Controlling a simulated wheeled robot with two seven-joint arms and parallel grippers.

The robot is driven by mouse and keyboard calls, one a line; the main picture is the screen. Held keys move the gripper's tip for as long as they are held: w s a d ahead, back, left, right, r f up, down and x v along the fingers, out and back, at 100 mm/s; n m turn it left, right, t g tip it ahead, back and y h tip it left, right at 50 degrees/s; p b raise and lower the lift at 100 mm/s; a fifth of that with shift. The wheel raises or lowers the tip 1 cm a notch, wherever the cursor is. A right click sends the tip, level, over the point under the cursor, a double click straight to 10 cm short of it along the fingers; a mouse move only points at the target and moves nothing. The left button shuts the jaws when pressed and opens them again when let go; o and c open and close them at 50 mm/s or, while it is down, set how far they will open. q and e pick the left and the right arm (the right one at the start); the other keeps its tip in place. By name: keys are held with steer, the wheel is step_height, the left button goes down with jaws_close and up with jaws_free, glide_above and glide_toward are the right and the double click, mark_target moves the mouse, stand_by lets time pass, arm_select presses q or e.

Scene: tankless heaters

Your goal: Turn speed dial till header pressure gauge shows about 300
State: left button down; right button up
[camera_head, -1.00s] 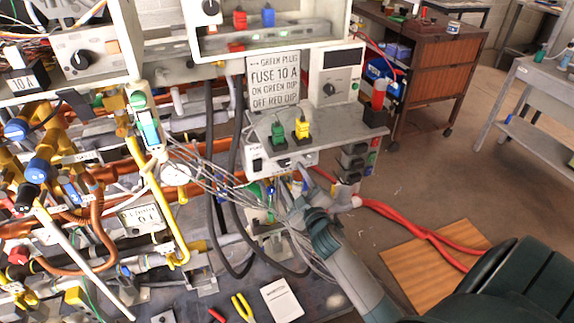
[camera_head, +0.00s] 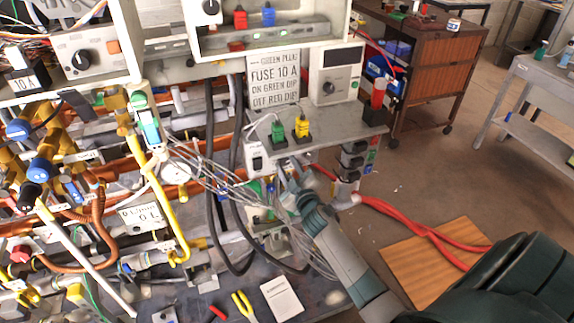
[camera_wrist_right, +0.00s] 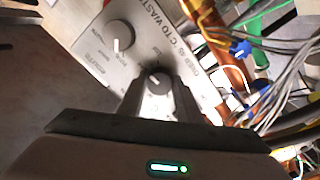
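My right gripper (camera_head: 291,176) reaches up to the underside of the grey shelf in the head view. In the right wrist view, its two fingers (camera_wrist_right: 159,88) stand apart on either side of a small dark dial (camera_wrist_right: 158,80) with a white pointer mark. I cannot tell whether they touch it. The dial sits on a pale lettered panel (camera_wrist_right: 178,50); its speed label is not readable. A round white gauge (camera_head: 176,171) hangs among the pipes at left; its reading is too small to make out, and I cannot confirm it is the header gauge. My left gripper is not in view.
A larger knob (camera_wrist_right: 119,36) is close to the dial on the same panel. Loose grey wires (camera_head: 215,178) hang left of my right gripper. Green (camera_head: 278,134) and yellow (camera_head: 302,128) plugs stand on the shelf above. Red hoses (camera_head: 405,222) run across the floor at right.

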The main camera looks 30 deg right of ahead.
steer(key=shift+m, duration=0.6)
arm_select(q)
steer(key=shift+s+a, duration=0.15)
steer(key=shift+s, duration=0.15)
arm_select(e)
steer(key=o, duration=1.1)
steer(key=shift+c, duration=0.2)
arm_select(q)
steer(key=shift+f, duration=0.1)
arm_select(e)
steer(key=shift+s, duration=0.15)
steer(key=shift+s+a+f, duration=0.1)
steer(key=shift+s+a, duration=0.1)
steer(key=shift+s, duration=0.4)
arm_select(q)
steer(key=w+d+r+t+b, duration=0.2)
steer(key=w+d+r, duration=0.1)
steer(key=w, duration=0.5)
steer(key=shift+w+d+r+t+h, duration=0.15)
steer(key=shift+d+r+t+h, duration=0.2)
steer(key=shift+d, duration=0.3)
arm_select(e)
steer(key=v, duration=1.5)
steer(key=shift+s, duration=0.45)
